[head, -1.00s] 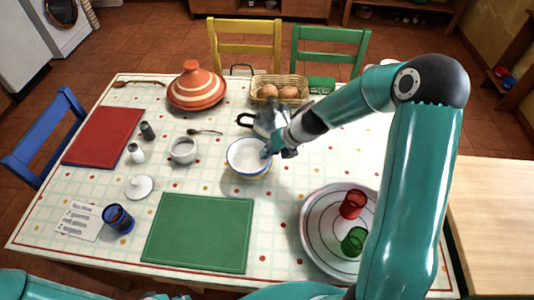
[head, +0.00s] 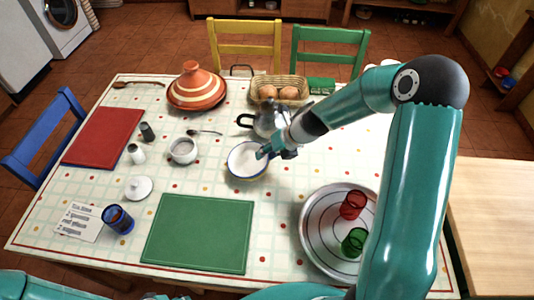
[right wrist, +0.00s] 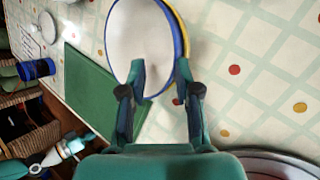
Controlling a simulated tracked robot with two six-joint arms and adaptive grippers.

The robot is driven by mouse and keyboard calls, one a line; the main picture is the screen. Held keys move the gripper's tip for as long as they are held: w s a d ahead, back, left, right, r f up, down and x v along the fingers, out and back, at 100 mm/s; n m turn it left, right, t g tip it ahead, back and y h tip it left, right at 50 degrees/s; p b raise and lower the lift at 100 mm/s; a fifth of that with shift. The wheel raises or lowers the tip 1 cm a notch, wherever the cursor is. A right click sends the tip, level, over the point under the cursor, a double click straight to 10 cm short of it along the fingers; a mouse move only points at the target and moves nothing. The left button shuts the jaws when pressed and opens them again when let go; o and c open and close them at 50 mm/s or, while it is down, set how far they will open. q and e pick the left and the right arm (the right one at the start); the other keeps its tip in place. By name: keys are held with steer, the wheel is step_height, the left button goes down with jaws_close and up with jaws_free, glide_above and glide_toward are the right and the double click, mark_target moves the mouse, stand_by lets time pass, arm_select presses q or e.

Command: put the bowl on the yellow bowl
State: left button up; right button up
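The bowl (head: 244,157) is white with a blue rim and lies near the middle of the table. The yellow bowl is mostly hidden beneath it; its yellow edge (right wrist: 184,28) shows just beyond the blue rim in the right wrist view. The two look nested, but full contact cannot be seen. My right gripper (head: 276,153) is at the bowl's right rim. In the right wrist view its fingers (right wrist: 161,78) are apart, one over the white inside, the other by the rim. A teal part, likely my left gripper (right wrist: 68,149), shows small there, its opening unclear.
A metal coffee pot (head: 270,121) stands close behind the right gripper. A sugar bowl (head: 183,150) is left of the bowls. A green mat (head: 198,233) lies in front, and a round tray (head: 314,240) holds red and green glasses.

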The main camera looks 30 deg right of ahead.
steer(key=p+v, duration=0.2)
steer(key=v, duration=1)
steer(key=shift+p, duration=0.3)
steer(key=shift+s, duration=0.1)
